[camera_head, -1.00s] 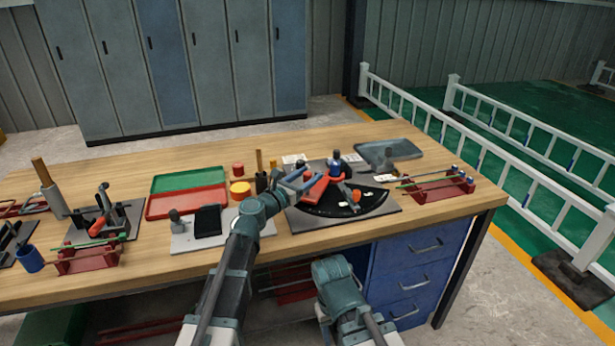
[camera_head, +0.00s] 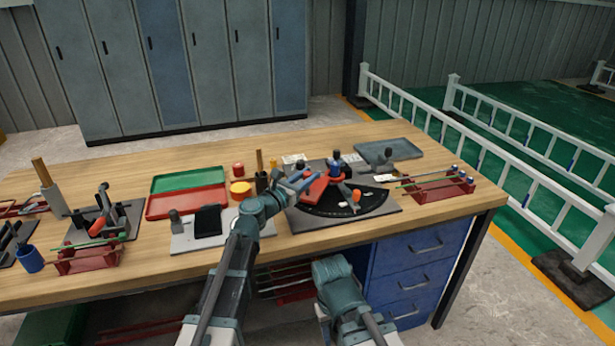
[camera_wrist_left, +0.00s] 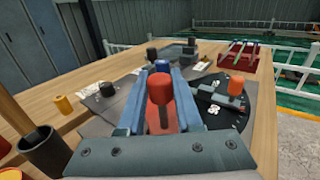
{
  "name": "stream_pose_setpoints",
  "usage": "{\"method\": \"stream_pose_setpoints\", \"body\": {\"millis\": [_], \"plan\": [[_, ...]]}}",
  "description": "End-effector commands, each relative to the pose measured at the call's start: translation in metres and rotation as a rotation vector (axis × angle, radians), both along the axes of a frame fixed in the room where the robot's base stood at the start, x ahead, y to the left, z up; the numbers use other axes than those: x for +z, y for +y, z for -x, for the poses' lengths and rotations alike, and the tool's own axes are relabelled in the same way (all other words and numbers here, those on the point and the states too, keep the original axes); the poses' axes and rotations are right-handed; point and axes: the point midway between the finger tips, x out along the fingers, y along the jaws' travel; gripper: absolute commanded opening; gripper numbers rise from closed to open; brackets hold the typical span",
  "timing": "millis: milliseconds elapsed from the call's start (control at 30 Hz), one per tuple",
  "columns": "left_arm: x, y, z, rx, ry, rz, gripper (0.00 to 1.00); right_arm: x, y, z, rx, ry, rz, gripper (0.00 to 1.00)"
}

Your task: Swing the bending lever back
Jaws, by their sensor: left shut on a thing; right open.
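The bending lever (camera_head: 321,189) is red and lies over the dark, fan-shaped plate of the bender (camera_head: 345,205) at the right of the bench. In the left wrist view, its upright red grip (camera_wrist_left: 160,88) stands between my two blue fingers. My left gripper (camera_head: 306,180) is shut on this grip, and it also shows in the left wrist view (camera_wrist_left: 161,100). An orange knob (camera_head: 356,195) stands on the plate, right of the lever, apart from it. My right wrist is low in front of the bench, left of the drawers; its fingertips are hidden.
A red rack with rods (camera_head: 437,188) stands right of the bender, and a grey tray (camera_head: 405,147) lies behind it. A black cup (camera_head: 262,183) and a yellow roll (camera_head: 240,188) stand to the left. Blue drawers (camera_head: 420,265) are under the bench's right end.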

Motion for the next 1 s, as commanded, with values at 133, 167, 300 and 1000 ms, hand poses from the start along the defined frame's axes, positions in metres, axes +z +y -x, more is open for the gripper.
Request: {"method": "stream_pose_setpoints", "body": {"millis": [133, 167, 300, 1000], "plan": [[0.000, 0.000, 0.000, 0.000, 0.000, 0.000, 0.00, 0.000, 0.000, 0.000, 0.000, 0.000, 0.000, 0.50], [0.000, 0.000, 0.000, 0.000, 0.000, 0.000, 0.00, 0.000, 0.000, 0.000, 0.000, 0.000, 0.000, 0.50], [0.000, 0.000, 0.000, 0.000, 0.000, 0.000, 0.00, 0.000, 0.000, 0.000, 0.000, 0.000, 0.000, 0.50], [0.000, 0.022, -0.023, -0.166, 0.000, 0.000, 0.00, 0.000, 0.000, 0.000, 0.000, 0.000, 0.000, 0.50]]}}
